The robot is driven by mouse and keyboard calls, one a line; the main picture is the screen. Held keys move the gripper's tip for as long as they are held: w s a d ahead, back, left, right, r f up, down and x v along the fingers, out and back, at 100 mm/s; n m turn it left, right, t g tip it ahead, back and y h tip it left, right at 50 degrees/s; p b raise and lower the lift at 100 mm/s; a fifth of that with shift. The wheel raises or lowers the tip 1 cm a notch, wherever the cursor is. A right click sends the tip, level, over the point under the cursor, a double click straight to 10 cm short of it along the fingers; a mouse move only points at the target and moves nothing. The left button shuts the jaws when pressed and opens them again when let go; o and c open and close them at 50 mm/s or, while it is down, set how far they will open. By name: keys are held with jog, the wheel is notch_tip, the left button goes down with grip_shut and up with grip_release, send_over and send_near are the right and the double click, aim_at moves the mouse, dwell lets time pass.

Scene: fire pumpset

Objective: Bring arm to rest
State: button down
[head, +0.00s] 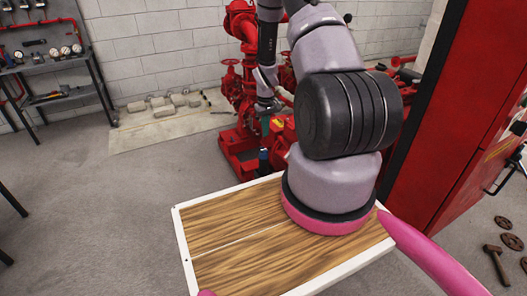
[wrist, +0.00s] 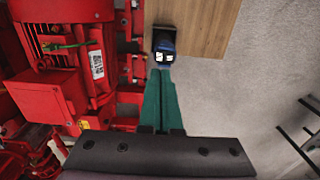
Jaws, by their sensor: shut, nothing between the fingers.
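My gripper (wrist: 160,76) shows in the wrist view as two long green fingers, shut together and empty. In the head view my gripper (head: 265,126) hangs down from my raised arm, in front of the red pump equipment. Its fingers look small and partly blend into the red parts there. A blue and black object (wrist: 164,44) with white patches is just beyond the fingertips in the wrist view, over the edge of a wooden board. Its contact with the fingertips cannot be told. It also shows in the head view (head: 264,160), below my gripper.
A wooden board (head: 222,226) with a white rim lies below my arm. Red pump machinery (head: 239,140) is close behind my gripper, and a red motor (wrist: 75,60) is left of the fingers. A red cabinet (head: 428,130) stands right.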

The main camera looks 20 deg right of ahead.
jog(key=shift+r, duration=0.1)
dwell(0.3)
jog(key=s+a+r+m+t, duration=0.1)
jog(key=s+a+r, duration=0.15)
jog(key=r, duration=0.85)
jog(key=s+a+r+m+t, duration=0.1)
jog(key=a+r, duration=0.2)
jog(key=r, duration=0.9)
jog(key=s+a+r+t, duration=0.1)
jog(key=a+r+t, duration=0.1)
jog(key=r, duration=0.9)
jog(key=s+a+r+m+t+y, duration=0.1)
jog(key=s+a+r, duration=0.3)
jog(key=s+r, duration=0.3)
jog(key=s+a+r+m+t+y, duration=0.1)
jog(key=s+a+r, duration=0.3)
jog(key=s+r, duration=0.4)
jog(key=s+t, duration=0.1)
jog(key=s, duration=0.6)
jog(key=shift+s+m, duration=0.3)
jog(key=shift+r, duration=0.1)
